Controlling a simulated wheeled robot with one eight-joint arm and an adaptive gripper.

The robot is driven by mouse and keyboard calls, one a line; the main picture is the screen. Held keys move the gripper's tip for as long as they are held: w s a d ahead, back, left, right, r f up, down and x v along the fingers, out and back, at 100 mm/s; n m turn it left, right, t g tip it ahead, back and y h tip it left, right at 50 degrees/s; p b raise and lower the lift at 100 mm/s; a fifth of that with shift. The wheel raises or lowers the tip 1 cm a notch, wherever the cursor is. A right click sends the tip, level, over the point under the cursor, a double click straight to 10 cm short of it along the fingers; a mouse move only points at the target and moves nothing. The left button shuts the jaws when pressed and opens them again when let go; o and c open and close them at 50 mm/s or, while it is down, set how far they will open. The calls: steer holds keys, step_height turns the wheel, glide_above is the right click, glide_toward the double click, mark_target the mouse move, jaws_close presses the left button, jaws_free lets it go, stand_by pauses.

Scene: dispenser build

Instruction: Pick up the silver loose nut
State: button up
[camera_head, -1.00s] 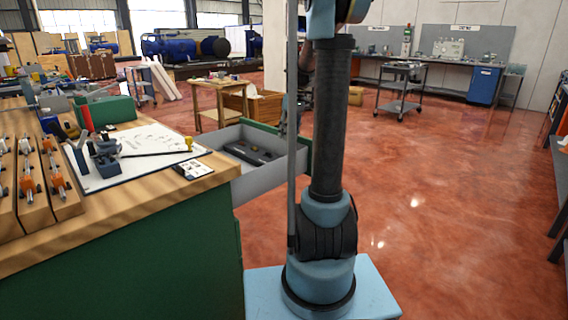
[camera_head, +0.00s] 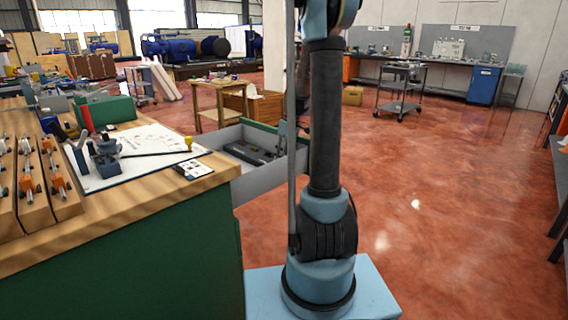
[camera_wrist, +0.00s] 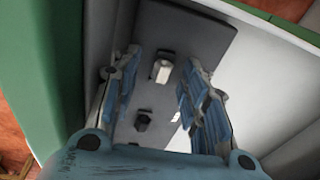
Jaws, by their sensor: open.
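A silver nut (camera_wrist: 162,71) rests on a dark tray (camera_wrist: 190,34) inside the open drawer. In the wrist view it lies between the two blue-padded fingers of my gripper (camera_wrist: 160,65), towards their tips. My gripper is open, with a gap on both sides of the nut. A darker nut (camera_wrist: 142,121) lies on the same tray, nearer the palm. In the head view the dark tray (camera_head: 249,152) shows in the drawer, but the nuts are too small to make out. My gripper (camera_head: 282,150) is partly hidden there by my arm.
The grey drawer (camera_head: 262,179) sticks out from the green workbench (camera_head: 120,262); its walls stand close around my gripper. A white board with a lever tool (camera_head: 105,160) lies on the bench top. Red floor is free to the right.

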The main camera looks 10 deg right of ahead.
steer(key=shift+c, duration=0.5)
steer(key=shift+f, duration=0.1)
jaws_close()
